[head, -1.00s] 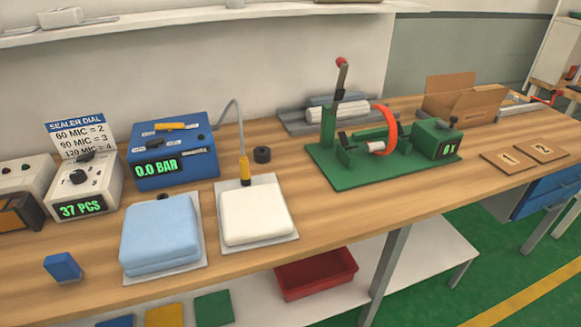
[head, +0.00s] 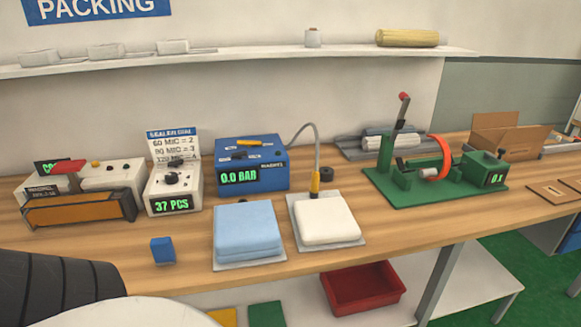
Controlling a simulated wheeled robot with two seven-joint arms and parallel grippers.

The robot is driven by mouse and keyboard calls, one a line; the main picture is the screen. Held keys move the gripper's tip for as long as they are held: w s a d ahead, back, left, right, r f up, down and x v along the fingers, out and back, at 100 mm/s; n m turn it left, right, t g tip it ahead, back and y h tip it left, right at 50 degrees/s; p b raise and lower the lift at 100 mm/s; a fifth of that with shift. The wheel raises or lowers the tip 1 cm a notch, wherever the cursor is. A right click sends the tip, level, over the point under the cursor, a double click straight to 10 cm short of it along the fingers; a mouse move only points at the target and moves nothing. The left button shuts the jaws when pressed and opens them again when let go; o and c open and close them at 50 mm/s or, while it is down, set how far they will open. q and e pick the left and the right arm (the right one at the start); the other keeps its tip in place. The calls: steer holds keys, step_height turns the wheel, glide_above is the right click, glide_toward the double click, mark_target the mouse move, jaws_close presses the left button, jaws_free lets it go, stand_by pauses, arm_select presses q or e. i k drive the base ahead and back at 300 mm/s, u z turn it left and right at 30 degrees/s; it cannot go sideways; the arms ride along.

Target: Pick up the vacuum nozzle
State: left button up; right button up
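The vacuum nozzle (head: 315,183) has a yellow grip and a dark tip. It stands near upright at the back edge of the white folded pad (head: 326,220). A grey hose (head: 312,130) arches from it back to the blue vacuum box (head: 250,164), which reads 0.0 BAR. Whether the tip touches the pad or its tray is too small to tell. Neither of my grippers is in view.
A light-blue folded pad (head: 247,229) lies left of the white one. A blue block (head: 163,250) is near the front edge. The sealer (head: 82,195) and counter box (head: 174,188) stand left, a green winding rig (head: 435,175) right. A red bin (head: 362,287) is below.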

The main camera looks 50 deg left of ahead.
mark_target(314, 188)
steer(key=u, duration=3.9)
steer(key=i, duration=0.1)
steer(key=z, duration=2.95)
